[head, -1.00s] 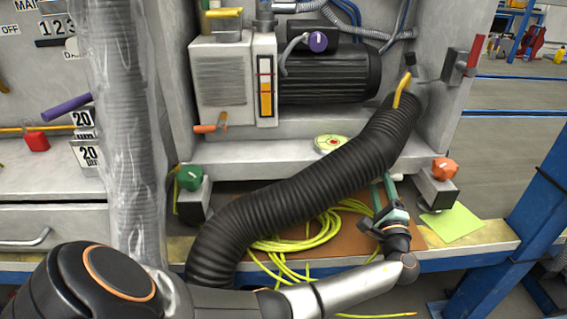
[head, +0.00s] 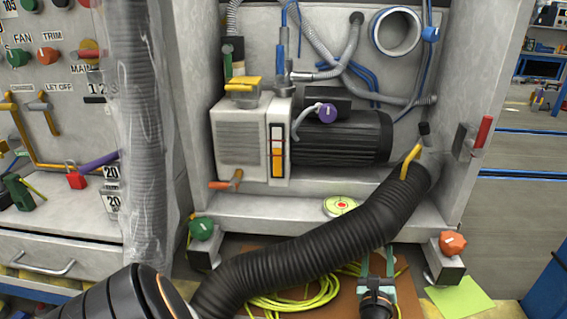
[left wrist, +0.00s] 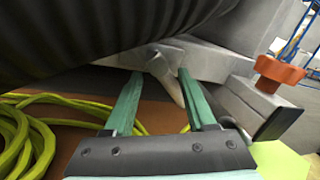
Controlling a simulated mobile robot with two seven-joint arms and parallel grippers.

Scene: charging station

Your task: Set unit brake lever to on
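No label in view names the unit brake lever. A red-handled lever (head: 483,131) is on the cabinet's right side wall, and a small orange-handled lever (head: 229,181) is at the pump's base. My left gripper (head: 378,260) is low under the cabinet's front ledge, below the black hose. In the left wrist view its green fingers (left wrist: 160,78) are apart. A pale grey tapered piece (left wrist: 166,82) hangs at the ledge between the fingertips; contact cannot be told. My right gripper is not in view.
The thick black corrugated hose (head: 310,245) crosses in front of the cabinet, just above my left gripper. Green (head: 201,229) and orange (head: 452,243) knobs sit on the feet. A yellow-green cable (head: 300,303) lies coiled on the brown board. A pump (head: 240,140) stands above.

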